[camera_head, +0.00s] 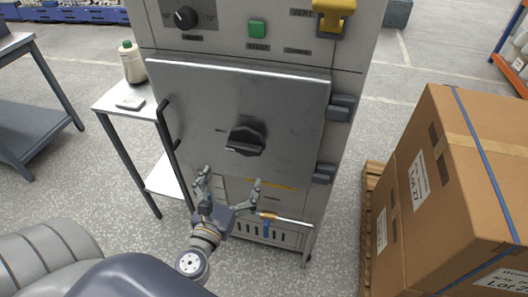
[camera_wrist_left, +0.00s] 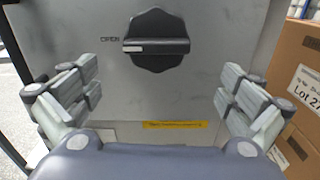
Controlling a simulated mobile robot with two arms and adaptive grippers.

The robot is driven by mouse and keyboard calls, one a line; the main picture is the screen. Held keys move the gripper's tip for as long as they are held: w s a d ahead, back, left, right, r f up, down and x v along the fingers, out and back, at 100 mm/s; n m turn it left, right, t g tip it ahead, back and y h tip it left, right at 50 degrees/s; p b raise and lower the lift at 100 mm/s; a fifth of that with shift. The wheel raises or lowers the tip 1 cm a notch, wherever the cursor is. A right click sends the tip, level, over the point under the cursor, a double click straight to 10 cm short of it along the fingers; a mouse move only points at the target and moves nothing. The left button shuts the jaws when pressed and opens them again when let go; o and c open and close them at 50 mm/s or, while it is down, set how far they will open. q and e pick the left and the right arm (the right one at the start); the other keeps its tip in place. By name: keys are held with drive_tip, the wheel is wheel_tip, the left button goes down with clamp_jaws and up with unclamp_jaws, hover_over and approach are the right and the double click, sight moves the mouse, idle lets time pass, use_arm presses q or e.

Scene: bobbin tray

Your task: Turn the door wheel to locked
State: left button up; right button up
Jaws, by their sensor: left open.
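The door wheel (camera_head: 246,140) is a dark scalloped knob in the middle of a grey metal door (camera_head: 290,95). In the left wrist view the wheel (camera_wrist_left: 157,62) has a bar handle lying level. The bar's white mark is at its left end and points toward the word OPEN. My left gripper (camera_head: 229,183) is below the wheel in the head view, fingers spread and empty, apart from the wheel. In the left wrist view the gripper's two fingers (camera_wrist_left: 158,98) stand wide on either side, below the wheel. My right gripper is not in view.
The cabinet has a black dial (camera_head: 186,18), a green button (camera_head: 257,29) and a yellow handle (camera_head: 333,12) above the door. Large cardboard boxes (camera_head: 400,190) stand on a pallet at right. A small table (camera_head: 112,101) with a bottle (camera_head: 132,62) is at left.

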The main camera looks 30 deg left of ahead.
sight(242, 150)
use_arm(q)
drive_tip(key=shift+n, duration=0.5)
drive_tip(key=w, duration=0.1)
drive_tip(key=w+a+r+p, duration=0.1)
drive_tip(key=w+p, duration=0.1)
drive_tip(key=w, duration=0.1)
drive_tip(key=shift+a+r, duration=0.25)
drive_tip(key=p+x, duration=0.1)
drive_tip(key=x, duration=0.4)
drive_tip(key=shift+w+f+p, duration=0.1)
drive_tip(key=shift+w+p, duration=0.1)
drive_tip(key=shift+p, duration=0.2)
drive_tip(key=shift+w+a+f, duration=0.1)
drive_tip(key=shift+w+a, duration=0.05)
drive_tip(key=shift+w, duration=0.45)
drive_tip(key=c, duration=0.9)
